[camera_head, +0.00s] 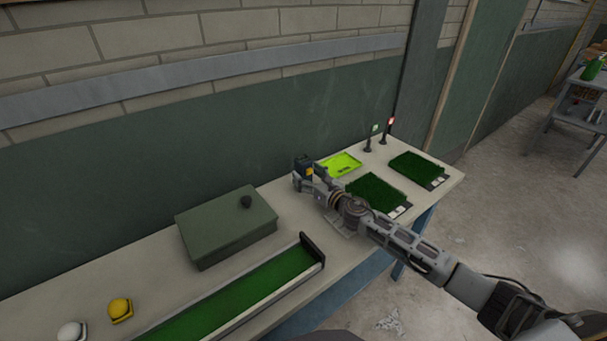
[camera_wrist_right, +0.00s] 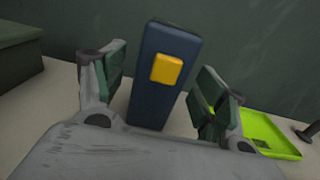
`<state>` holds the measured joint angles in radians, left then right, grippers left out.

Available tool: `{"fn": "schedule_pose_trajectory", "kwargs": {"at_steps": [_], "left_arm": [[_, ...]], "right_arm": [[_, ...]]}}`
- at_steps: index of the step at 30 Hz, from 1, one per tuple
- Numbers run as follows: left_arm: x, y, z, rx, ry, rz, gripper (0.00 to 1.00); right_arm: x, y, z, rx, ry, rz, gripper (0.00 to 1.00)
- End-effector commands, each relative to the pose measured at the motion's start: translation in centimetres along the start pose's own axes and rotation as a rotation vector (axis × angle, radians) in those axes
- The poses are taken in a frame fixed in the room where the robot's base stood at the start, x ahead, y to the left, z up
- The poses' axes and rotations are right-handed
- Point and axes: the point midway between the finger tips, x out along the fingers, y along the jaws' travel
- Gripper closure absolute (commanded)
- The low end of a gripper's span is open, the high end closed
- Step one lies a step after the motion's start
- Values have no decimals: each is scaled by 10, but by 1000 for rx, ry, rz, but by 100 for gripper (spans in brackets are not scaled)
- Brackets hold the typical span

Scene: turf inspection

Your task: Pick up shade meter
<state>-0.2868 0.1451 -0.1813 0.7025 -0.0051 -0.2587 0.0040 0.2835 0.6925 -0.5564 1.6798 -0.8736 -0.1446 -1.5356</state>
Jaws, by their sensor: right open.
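The shade meter appears to be the dark blue upright block with a yellow square (camera_wrist_right: 153,95) on its face. In the right wrist view it stands between the two fingers of my right gripper (camera_wrist_right: 160,92), which is open, with a gap visible on each side. In the head view the meter (camera_head: 301,163) shows as a small dark shape at the tip of my right gripper (camera_head: 305,176), near the back of the bench. The gripper and arm partly hide it there. My left gripper is in neither view.
A lime-green tray (camera_head: 345,160) lies right of the meter. Two turf squares (camera_head: 376,188) (camera_head: 416,166) and two thin posts stand further right. A green box (camera_head: 208,245) with a black knob is at left. A long turf trough (camera_head: 238,302) and yellow and white domed pieces lie in front.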

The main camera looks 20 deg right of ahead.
Motion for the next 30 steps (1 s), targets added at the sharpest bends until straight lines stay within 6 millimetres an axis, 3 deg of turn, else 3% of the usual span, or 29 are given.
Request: {"fn": "schedule_pose_trajectory", "kwargs": {"at_steps": [10, 26, 30], "left_arm": [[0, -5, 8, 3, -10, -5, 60], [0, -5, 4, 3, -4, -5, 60], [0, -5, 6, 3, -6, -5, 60]], "right_arm": [[25, 0, 1, 1, -1, -1, 29], [26, 0, 1, 0, 0, 0, 29], [26, 0, 1, 0, 0, 0, 44]]}}
